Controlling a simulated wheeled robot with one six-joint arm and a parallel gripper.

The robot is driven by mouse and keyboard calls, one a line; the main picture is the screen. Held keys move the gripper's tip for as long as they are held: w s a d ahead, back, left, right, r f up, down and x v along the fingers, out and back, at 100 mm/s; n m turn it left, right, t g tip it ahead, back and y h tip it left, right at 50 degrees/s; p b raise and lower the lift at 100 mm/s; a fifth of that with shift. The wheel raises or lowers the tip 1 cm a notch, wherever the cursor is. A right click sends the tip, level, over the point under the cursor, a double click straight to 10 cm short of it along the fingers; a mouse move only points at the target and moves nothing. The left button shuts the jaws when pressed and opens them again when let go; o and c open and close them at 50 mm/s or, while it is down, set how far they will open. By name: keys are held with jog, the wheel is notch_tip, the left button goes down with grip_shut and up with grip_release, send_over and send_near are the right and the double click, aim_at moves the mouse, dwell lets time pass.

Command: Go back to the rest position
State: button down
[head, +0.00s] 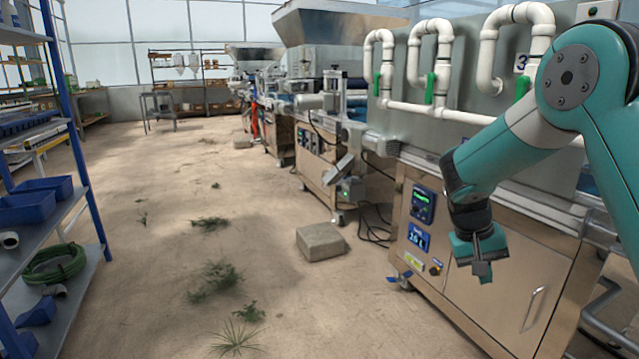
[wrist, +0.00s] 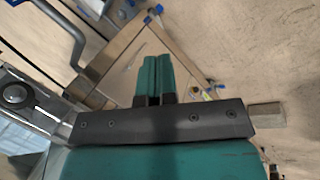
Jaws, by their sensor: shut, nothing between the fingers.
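My gripper (head: 482,270) hangs at the end of my teal arm on the right of the head view, in front of the steel cabinet of the tray seeder (head: 515,300). Its fingers point down and it holds nothing. In the wrist view my gripper (wrist: 155,62) shows two teal fingers side by side, closed together. Beyond them the seeder's cabinet (wrist: 130,80) and the floor show at a slant. The fingers look clear of the cabinet, though the exact gap is hard to judge.
A control panel (head: 422,205) is left of my gripper. White pipes with green valves (head: 430,88) run above. A stone block (head: 321,242) lies on the floor. A blue-posted shelf (head: 72,130) stands at left. The aisle between is open, with weed tufts (head: 215,280).

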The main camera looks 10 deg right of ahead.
jog(key=s+a+r+n+t+y, duration=0.1)
jog(key=s+a+r+n+y, duration=0.15)
jog(key=s+a+r, duration=0.35)
jog(key=s+a+r+n+t+y, duration=0.1)
jog(key=s+a+r+n, duration=0.15)
jog(key=a, duration=0.45)
jog(key=s+a+r+n+y, duration=0.25)
jog(key=s+a, duration=0.25)
jog(key=s, duration=0.4)
jog(key=s+a+r+n+y, duration=0.1)
jog(key=s+a+n+y, duration=0.15)
jog(key=s+a, duration=0.4)
notch_tip(320, 180, up, 28)
jog(key=s+p, duration=0.2)
jog(key=p, duration=2.6)
jog(key=shift+d+n, duration=0.4)
jog(key=shift+d, duration=0.05)
jog(key=shift+s+r+h, duration=0.1)
jog(key=shift+h, duration=0.15)
jog(key=shift+d, duration=0.1)
